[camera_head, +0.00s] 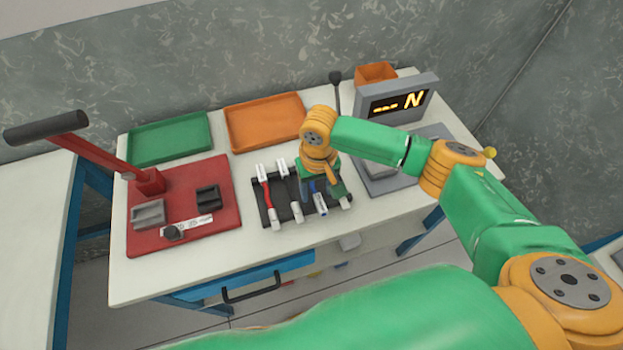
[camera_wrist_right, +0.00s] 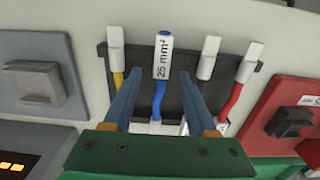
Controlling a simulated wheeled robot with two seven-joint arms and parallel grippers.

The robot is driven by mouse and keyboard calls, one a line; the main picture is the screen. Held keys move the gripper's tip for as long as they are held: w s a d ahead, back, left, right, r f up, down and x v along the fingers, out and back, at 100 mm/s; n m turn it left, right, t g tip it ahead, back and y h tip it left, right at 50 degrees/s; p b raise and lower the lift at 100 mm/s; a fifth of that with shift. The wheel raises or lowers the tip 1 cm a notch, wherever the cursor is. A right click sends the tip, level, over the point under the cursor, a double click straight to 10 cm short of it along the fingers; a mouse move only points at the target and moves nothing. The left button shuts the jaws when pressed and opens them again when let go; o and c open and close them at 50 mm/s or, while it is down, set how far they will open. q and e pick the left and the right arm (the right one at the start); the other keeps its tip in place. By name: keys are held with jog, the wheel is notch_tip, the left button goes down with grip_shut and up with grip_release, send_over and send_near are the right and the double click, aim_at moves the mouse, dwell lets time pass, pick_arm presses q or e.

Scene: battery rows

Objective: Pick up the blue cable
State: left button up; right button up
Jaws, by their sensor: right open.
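The blue cable (camera_wrist_right: 158,98) lies in a black rack (camera_wrist_right: 138,60), with a white end tag marked "25 mm²". In the head view a bit of the blue cable (camera_head: 313,186) shows under my right gripper (camera_head: 322,188), which hides much of it. In the right wrist view my right gripper (camera_wrist_right: 159,80) is open, with one finger on each side of the blue cable. Whether the fingers touch it I cannot tell. My left gripper is not in view.
In the rack, a yellow cable (camera_wrist_right: 118,78), a black cable (camera_wrist_right: 203,85) and a red cable (camera_wrist_right: 232,100) flank the blue one. A red press (camera_head: 150,182) stands left, a display (camera_head: 400,98) right. Green (camera_head: 168,140) and orange (camera_head: 265,121) trays lie behind.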

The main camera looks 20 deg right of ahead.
jog(key=shift+w+f, duration=0.1)
jog(key=shift+w, duration=0.1)
jog(key=shift+c, duration=0.7)
jog(key=shift+s, duration=0.2)
grip_shut()
jog(key=shift+w, duration=0.15)
